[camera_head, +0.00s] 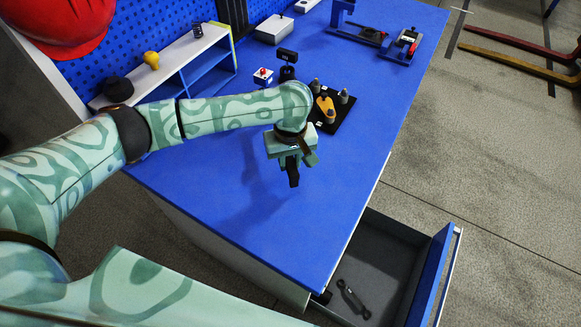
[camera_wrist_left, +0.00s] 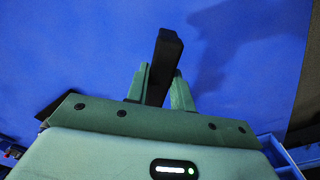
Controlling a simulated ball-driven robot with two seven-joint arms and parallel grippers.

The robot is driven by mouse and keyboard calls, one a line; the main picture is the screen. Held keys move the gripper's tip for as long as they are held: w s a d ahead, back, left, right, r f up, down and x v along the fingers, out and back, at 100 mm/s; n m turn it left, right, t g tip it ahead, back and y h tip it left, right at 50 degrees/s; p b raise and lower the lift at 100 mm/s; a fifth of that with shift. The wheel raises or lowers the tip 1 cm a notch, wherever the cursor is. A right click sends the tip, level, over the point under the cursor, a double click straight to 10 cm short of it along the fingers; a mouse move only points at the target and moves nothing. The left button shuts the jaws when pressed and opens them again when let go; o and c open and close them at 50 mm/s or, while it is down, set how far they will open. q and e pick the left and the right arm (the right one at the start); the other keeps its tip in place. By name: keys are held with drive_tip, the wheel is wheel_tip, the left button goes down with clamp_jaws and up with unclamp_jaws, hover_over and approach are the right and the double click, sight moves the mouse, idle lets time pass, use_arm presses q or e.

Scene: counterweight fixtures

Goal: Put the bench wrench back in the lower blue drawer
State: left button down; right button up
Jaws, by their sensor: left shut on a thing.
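My left gripper (camera_head: 293,163) is above the blue bench top, shut on a narrow black bar (camera_head: 293,178). The bar is most likely the bench wrench, but its ends are partly hidden. In the left wrist view the bar (camera_wrist_left: 164,60) stands out between the two green fingers (camera_wrist_left: 157,85). A drawer with a blue front (camera_head: 433,275) is pulled open at the bench's right side, below and to the right of the gripper. Whether it is the lower one cannot be told. A dark wrench (camera_head: 352,298) lies on its grey floor. My right gripper is out of view.
A black plate (camera_head: 343,118) with several small weights stands just beyond the gripper. A small white box with a red button (camera_head: 263,77), a shelf (camera_head: 190,60) and blue fixtures (camera_head: 370,35) stand farther back. The bench's near part is clear.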

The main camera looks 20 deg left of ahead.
use_arm(q)
wheel_tip(320, 180, down, 2)
drive_tip(key=shift+f, duration=0.2)
drive_tip(key=shift+r, duration=0.2)
drive_tip(key=c, duration=1.2)
unclamp_jaws()
drive_tip(key=shift+f, duration=0.15)
